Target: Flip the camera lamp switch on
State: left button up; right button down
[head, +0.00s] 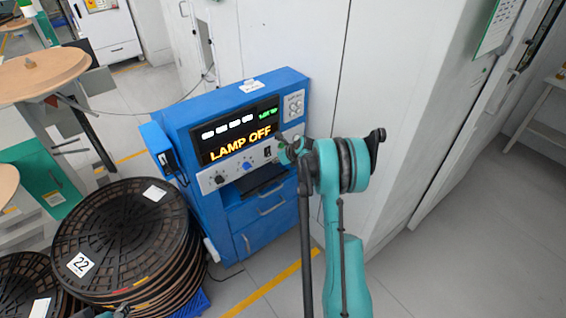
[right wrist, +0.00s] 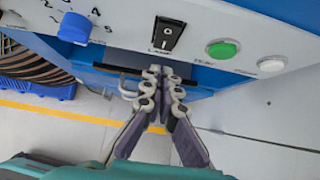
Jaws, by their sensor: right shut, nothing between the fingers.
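The black camera lamp switch (right wrist: 167,34) sits on the white panel strip of the blue machine (head: 228,218), with the word LAMP under it in the right wrist view. The switch also shows small in the head view (head: 267,152). The machine's display (head: 240,132) reads LAMP OFF in orange letters. My right gripper (right wrist: 165,74) is shut and empty. In the right wrist view its fingertips appear just below the switch; I cannot tell whether they touch the panel.
A blue knob (right wrist: 75,28) is left of the switch, a green button (right wrist: 222,49) and a white button (right wrist: 271,64) are right of it. Stacked black reels (head: 120,235) stand left of the machine. A white wall (head: 400,90) is close on the right.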

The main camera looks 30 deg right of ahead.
aim_at(269, 154)
jog(key=shift+w+a+f, duration=0.1)
jog(key=shift+w, duration=1.2)
jog(key=shift+w+b, duration=0.1)
jog(key=shift+b, duration=0.2)
jog(key=shift+w+f, duration=0.2)
jog(key=shift+r, duration=0.2)
jog(key=shift+r, duration=0.8)
